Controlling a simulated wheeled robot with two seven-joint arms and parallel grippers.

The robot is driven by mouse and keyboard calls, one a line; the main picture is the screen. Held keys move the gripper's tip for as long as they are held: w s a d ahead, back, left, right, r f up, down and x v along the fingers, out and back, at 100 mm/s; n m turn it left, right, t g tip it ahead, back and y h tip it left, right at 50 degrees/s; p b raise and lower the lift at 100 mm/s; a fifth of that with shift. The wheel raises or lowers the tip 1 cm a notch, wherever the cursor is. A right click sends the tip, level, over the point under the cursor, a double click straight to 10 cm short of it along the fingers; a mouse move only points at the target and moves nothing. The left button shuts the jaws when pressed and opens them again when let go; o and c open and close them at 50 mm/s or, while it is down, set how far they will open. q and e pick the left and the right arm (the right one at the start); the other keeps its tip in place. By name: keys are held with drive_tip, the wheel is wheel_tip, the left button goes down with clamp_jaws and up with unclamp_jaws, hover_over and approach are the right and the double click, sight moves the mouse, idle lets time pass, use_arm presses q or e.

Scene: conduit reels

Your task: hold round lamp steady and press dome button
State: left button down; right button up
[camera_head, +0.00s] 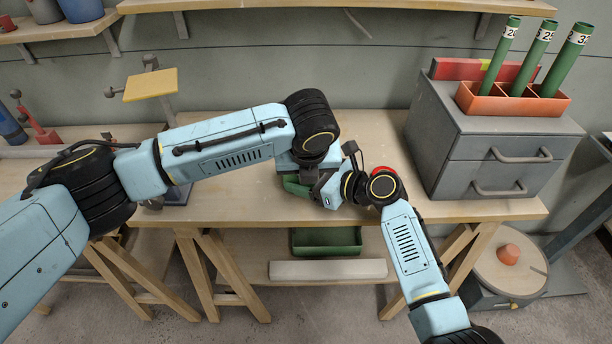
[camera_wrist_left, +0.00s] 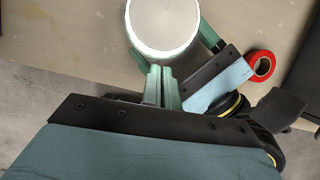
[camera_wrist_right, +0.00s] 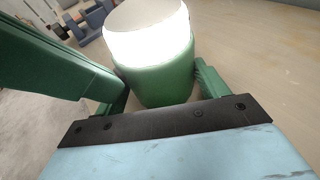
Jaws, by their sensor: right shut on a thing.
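The round lamp (camera_wrist_left: 163,25) has a green base (camera_wrist_right: 163,86) and a brightly glowing white upper part, with a pale round top. My right gripper (camera_wrist_right: 162,72) is shut on the lamp's base, one finger on each side; the lamp stands upright. My left gripper (camera_wrist_left: 160,70) has its fingers together, with the tips at the near edge of the lamp in the left wrist view; whether they touch it I cannot tell. A separate dome button cannot be made out. In the head view my arms meet over the bench and hide the lamp.
A red tape roll (camera_wrist_left: 262,66) lies on the bench beside my right gripper. A grey drawer cabinet (camera_head: 480,140) with an orange holder (camera_head: 510,100) of green tubes stands at the right. A yellow-topped stand (camera_head: 151,85) is at the left. The bench front right (camera_head: 480,210) is clear.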

use_arm(q)
drive_tip(key=shift+w+a+r, duration=0.15)
use_arm(e)
drive_tip(key=shift+s+a, duration=0.15)
drive_tip(key=shift+a, duration=0.15)
drive_tip(key=shift+d, duration=0.15)
use_arm(q)
drive_tip(key=v, duration=1)
use_arm(e)
drive_tip(key=o, duration=0.8)
drive_tip(key=shift+o, duration=0.2)
drive_tip(key=v, duration=1.2)
use_arm(q)
drive_tip(key=shift+s, duration=0.2)
